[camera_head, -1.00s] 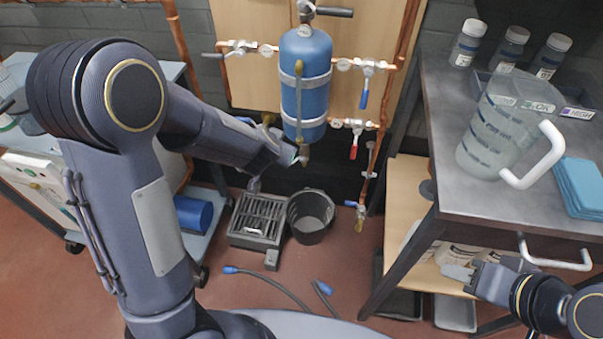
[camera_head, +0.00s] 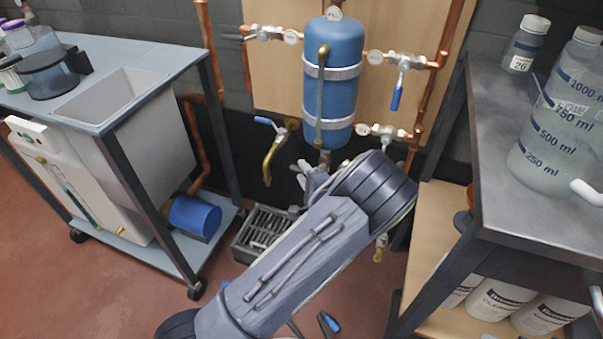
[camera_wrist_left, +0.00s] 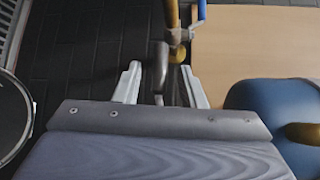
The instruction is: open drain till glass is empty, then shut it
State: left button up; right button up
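The blue tank (camera_head: 332,85) hangs on the wooden board with two metal bands and a brass upright tube (camera_head: 323,95) on its front. A pipe fitting (camera_head: 325,157) sits under the tank. My left gripper (camera_head: 308,172) is just below the tank, partly hidden by my forearm. In the left wrist view my left gripper's fingers (camera_wrist_left: 161,85) are apart, with a grey lever-like part (camera_wrist_left: 160,66) and a brass fitting (camera_wrist_left: 176,38) between or just beyond them; contact cannot be told. The liquid level in the tube is too small to read. My right gripper is out of view.
A brass spout with a blue lever (camera_head: 272,160) stands left of the tank. Valves with a blue lever (camera_head: 397,95) and pipes lie right. A black bucket's rim shows in the wrist view (camera_wrist_left: 14,125). A drain grate (camera_head: 262,228) is on the floor. Carts stand both sides.

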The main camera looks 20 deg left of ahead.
pick_arm(q)
jog(key=shift+x, duration=1.2)
grip_shut()
